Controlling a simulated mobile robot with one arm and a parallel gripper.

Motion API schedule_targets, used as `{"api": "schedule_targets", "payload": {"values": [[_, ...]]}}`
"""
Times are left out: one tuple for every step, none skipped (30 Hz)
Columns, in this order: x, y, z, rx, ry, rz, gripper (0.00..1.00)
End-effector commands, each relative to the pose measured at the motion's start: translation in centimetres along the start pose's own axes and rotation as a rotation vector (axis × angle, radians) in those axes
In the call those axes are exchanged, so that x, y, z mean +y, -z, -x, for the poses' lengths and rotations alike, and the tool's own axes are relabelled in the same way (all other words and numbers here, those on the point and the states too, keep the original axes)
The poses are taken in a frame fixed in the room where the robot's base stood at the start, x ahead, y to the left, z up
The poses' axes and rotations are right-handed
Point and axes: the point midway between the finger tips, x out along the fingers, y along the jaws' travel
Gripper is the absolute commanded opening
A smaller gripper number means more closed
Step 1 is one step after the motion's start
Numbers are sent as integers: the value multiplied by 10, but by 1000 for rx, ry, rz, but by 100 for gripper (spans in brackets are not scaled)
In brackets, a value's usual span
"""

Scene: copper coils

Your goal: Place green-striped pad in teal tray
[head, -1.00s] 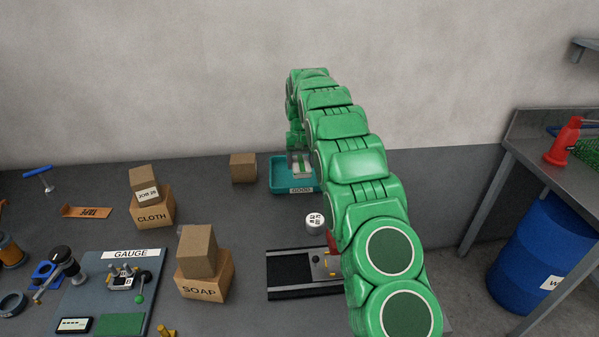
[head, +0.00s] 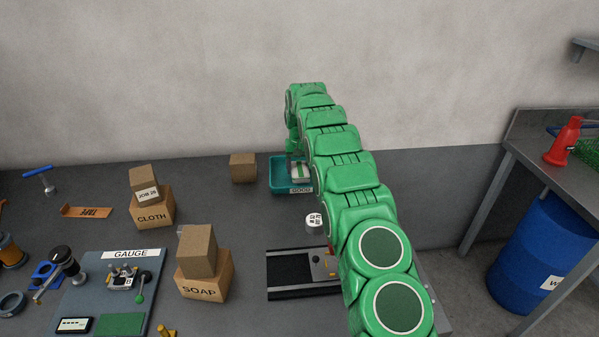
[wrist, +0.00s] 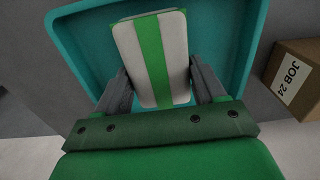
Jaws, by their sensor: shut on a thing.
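The green-striped pad (wrist: 153,58) is white with a green band down its middle. My gripper (wrist: 158,88) is shut on it, with one grey finger on each side in the wrist view. The teal tray (wrist: 247,45) lies under and around the pad in that view. In the head view the teal tray (head: 277,180), with a GOOD label on its front, stands at the back of the table. My gripper (head: 297,165) is over it there, partly hidden by my green arm. Whether the pad touches the tray floor I cannot tell.
A cardboard box (head: 243,168) stands just left of the tray. A white labelled cylinder (head: 314,223) and a black track (head: 300,280) are in front of it.

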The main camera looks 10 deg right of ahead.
Motion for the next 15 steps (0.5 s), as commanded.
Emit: {"api": "schedule_targets", "payload": {"values": [[0, -1, -6, -3, 0, 0, 41], [0, -1, -9, -4, 0, 0, 41], [0, -2, -14, -6, 0, -1, 41], [0, -2, -17, -6, 0, -1, 41], [0, -2, -19, -6, 0, -1, 41], [0, -2, -21, -5, 0, -1, 41], [0, -1, -22, -5, 0, -1, 41], [0, -1, -22, -4, 0, 0, 41], [0, -1, -22, -4, 0, 0, 41], [0, -1, -22, -3, 0, 0, 41], [0, -1, -22, -3, 0, 0, 41], [0, -1, -22, -3, 0, 0, 41], [0, -1, -22, -3, 0, 0, 41], [0, -1, -22, -3, 0, 0, 41], [0, -1, -22, -3, 0, 0, 41]]}}
